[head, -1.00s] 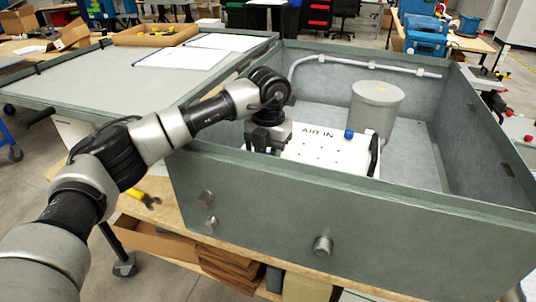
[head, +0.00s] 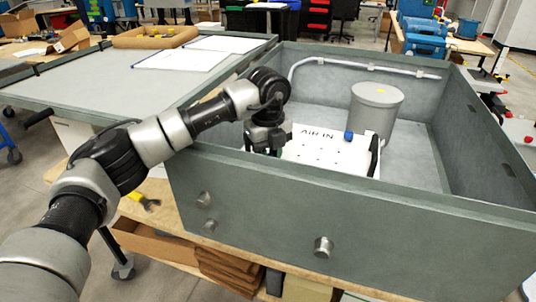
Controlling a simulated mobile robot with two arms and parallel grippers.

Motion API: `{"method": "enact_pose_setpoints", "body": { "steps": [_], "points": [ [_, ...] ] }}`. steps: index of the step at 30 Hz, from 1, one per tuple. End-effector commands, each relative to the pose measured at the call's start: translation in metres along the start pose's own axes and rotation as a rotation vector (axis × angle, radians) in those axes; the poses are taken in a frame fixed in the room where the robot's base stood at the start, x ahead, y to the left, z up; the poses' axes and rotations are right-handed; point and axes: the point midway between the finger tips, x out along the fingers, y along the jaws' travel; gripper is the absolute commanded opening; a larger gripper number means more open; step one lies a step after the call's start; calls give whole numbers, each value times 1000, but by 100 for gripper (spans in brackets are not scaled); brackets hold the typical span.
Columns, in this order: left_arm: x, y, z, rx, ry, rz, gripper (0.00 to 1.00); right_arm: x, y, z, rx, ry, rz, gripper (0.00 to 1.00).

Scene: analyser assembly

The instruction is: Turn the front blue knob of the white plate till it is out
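The white plate (head: 312,153), marked "AIR IN", sits inside the grey-green box (head: 350,215) behind its front wall. One blue knob (head: 348,135) shows at the plate's back right, clear of my arm. The front blue knob cannot be made out; my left wrist and the box wall cover the plate's left and front part. My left gripper (head: 266,146) points down at the plate's left edge. Its fingertips are mostly hidden behind the wall, so I cannot tell whether they are open or hold anything. My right gripper is not in view.
A grey cylinder (head: 377,108) stands in the box behind the plate. A black handle (head: 374,155) rises at the plate's right edge. A pale pipe (head: 350,63) runs along the back wall. The box floor to the right is clear.

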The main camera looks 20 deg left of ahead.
Motion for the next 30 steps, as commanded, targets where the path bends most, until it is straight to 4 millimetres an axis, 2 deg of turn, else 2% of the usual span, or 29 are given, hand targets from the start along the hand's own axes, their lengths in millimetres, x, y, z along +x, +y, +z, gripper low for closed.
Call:
{"method": "enact_pose_setpoints", "body": {
  "steps": [30],
  "points": [
    [4, 0, -1, -962, 0, 11, 3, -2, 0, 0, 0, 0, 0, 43]
  ]
}}
